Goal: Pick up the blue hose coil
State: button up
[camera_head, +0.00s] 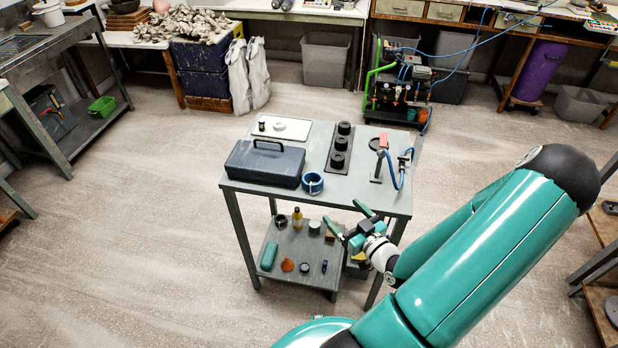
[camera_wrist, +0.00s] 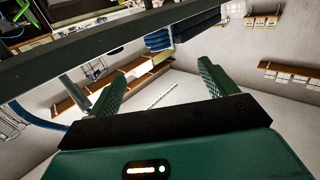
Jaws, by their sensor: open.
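The blue hose coil (camera_head: 312,183) is a small ring on the grey table (camera_head: 385,205). It lies near the table's front edge, just right of the dark toolbox (camera_head: 264,163). My gripper (camera_head: 350,224) is open and empty. In the head view it appears below and right of the coil, past the table's front edge. In the wrist view my two green fingers (camera_wrist: 155,92) are spread apart with nothing between them. The coil cannot be made out in the wrist view.
A white tray (camera_head: 300,131), a dark rack with black round parts (camera_head: 331,160) and a stand with a blue hose (camera_head: 390,160) share the tabletop. The lower shelf (camera_head: 290,270) holds several small items. A dark edge (camera_wrist: 60,62) crosses the wrist view. Open floor lies left.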

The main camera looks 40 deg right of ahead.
aim_at(318, 182)
jog(key=w, duration=0.5)
jog(key=w+d, duration=0.1)
jog(key=w, duration=0.2)
jog(key=shift+r, duration=0.15)
jog(key=shift+w+d+r, duration=0.1)
jog(key=shift+w, duration=0.4)
jog(key=w, duration=0.4)
jog(key=shift+w+d, duration=0.15)
jog(key=shift+d, duration=0.1)
jog(key=c, duration=1.1)
jog(key=shift+r, duration=0.2)
